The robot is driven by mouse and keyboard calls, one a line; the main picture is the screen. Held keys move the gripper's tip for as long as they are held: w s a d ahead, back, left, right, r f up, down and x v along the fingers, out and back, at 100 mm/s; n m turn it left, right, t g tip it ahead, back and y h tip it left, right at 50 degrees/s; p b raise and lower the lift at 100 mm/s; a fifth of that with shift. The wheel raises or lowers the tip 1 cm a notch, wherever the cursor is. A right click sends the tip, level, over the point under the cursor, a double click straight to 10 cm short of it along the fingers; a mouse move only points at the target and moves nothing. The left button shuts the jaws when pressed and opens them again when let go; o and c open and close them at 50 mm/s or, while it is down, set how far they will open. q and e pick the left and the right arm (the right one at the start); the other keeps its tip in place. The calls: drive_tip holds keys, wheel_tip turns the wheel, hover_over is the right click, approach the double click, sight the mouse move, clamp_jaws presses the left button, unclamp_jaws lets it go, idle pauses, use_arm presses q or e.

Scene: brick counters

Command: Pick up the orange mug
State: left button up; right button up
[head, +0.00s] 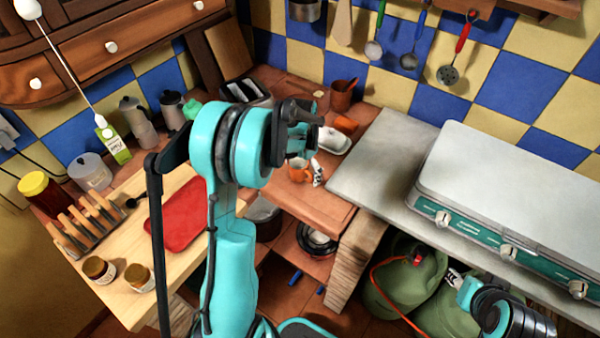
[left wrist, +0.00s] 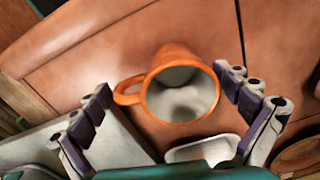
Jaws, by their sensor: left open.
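The orange mug (head: 298,172) stands on the brown tiled counter in the corner, partly hidden behind my left arm. In the left wrist view the orange mug (left wrist: 180,88) shows its pale inside, with its handle toward the left. My left gripper (left wrist: 168,88) is open, with one finger on each side of the mug and gaps visible between. In the head view only a fingertip of my left gripper (head: 318,173) shows, just right of the mug. My right gripper (head: 455,279) is low at the lower right, away from the mug; its jaws are too small to judge.
A white dish (head: 334,141) lies close behind the mug, with an orange item (head: 346,125) beyond. A red board (head: 180,212) and jars are on the wooden counter at left. A grey slab (head: 385,150) and a stove (head: 520,190) stand at right.

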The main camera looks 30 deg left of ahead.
use_arm(q)
drive_tip(key=c, duration=1.2)
drive_tip(key=shift+o, duration=0.2)
drive_tip(key=shift+r, duration=0.15)
